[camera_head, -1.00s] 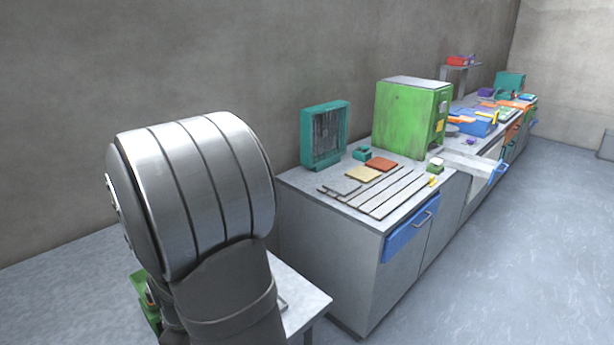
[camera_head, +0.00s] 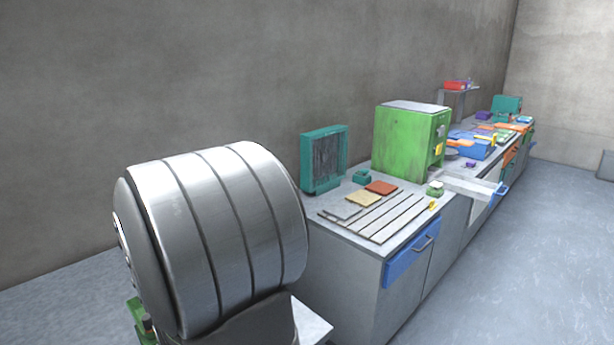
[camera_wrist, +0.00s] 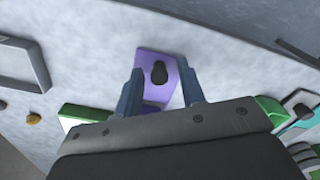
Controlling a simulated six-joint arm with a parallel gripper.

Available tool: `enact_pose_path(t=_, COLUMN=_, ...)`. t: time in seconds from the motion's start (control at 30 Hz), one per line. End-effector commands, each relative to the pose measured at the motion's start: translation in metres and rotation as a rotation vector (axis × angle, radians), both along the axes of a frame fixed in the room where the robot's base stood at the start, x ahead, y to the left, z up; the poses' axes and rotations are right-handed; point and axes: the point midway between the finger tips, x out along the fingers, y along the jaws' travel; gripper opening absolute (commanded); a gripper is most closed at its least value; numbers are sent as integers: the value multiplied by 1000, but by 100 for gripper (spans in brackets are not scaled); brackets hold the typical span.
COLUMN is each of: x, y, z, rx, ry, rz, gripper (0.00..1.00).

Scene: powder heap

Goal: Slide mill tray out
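My gripper (camera_wrist: 160,88) shows in the wrist view with its two blue-grey fingers apart. A purple flat piece (camera_wrist: 173,92) with a dark knob (camera_wrist: 159,73) lies beyond and between the fingers. I cannot tell whether the fingers touch it. More purple shows low between the fingers, partly hidden by the gripper body. I cannot tell which piece is the mill tray. The head view does not show my gripper; my silver arm link fills its lower left.
A green piece (camera_wrist: 85,113) lies left of the fingers, and green and white parts (camera_wrist: 298,105) lie to the right. A grey frame (camera_wrist: 22,65) is at far left. In the head view, a long counter (camera_head: 335,262) bears a green cabinet (camera_head: 400,140) and a teal framed panel (camera_head: 323,158).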

Motion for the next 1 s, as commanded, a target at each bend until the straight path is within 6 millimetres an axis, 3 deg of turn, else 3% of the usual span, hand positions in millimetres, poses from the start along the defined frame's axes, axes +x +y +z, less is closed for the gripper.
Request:
enact_pose_path(t=0.8, x=1, y=1, z=71, rx=2, ry=-1, rz=0, gripper=36)
enact_pose_path(t=1.0, x=0, y=0, z=75, rx=0, ry=0, rz=0, gripper=36)
